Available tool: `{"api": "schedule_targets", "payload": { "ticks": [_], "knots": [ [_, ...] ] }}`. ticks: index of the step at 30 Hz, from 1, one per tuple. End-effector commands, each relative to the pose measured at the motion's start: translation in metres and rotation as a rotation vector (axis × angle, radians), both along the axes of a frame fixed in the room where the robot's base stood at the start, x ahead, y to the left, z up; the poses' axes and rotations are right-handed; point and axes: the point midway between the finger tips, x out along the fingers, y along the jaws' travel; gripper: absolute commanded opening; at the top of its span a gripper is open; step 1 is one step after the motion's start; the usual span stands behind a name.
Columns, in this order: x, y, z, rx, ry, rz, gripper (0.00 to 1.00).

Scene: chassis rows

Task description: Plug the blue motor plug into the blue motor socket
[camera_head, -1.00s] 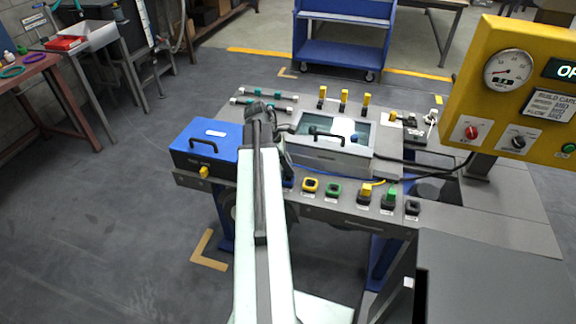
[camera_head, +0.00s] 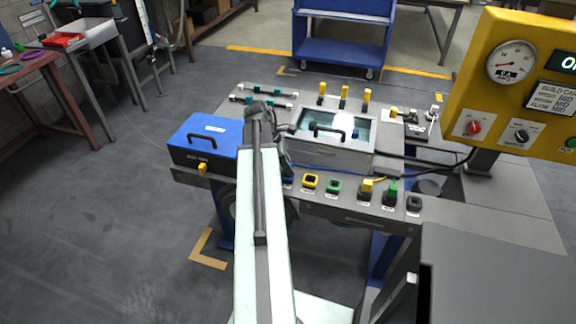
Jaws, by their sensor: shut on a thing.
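My arm reaches up the middle of the picture to the bench. My gripper (camera_head: 286,178) is a dark shape at the front of the bench, just right of my arm and mostly hidden by it. It is shut, low over the left end of the front socket row. A small patch of blue (camera_head: 288,183) shows right beside it, where the row's blue socket seems to be. I cannot tell whether this patch is socket or plug. The blue plug is not clearly visible, and whether plug and socket touch is hidden.
Right along the row are a yellow socket (camera_head: 311,181), a green socket (camera_head: 333,186), yellow and green plugged connectors and a black socket (camera_head: 413,203). A blue box (camera_head: 200,143) stands left, a lidded grey case (camera_head: 330,155) behind. A yellow gauge panel (camera_head: 545,60) overhangs the right.

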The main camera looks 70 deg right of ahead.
Motion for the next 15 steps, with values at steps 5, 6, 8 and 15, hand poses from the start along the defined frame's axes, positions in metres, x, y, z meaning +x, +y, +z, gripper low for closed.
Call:
{"api": "schedule_targets", "payload": {
  "ticks": [5, 6, 8, 15],
  "knots": [
    [0.0003, 0.0001, -0.0059, 0.000, 0.000, 0.000, 0.00],
    [0.0002, 0.0001, -0.0069, 0.000, 0.000, 0.000, 0.00],
    [0.0003, 0.0001, -0.0050, 0.000, 0.000, 0.001, 0.38],
    [0.0005, 0.0002, -0.0049, 0.000, 0.000, 0.001, 0.47]
  ]
}}
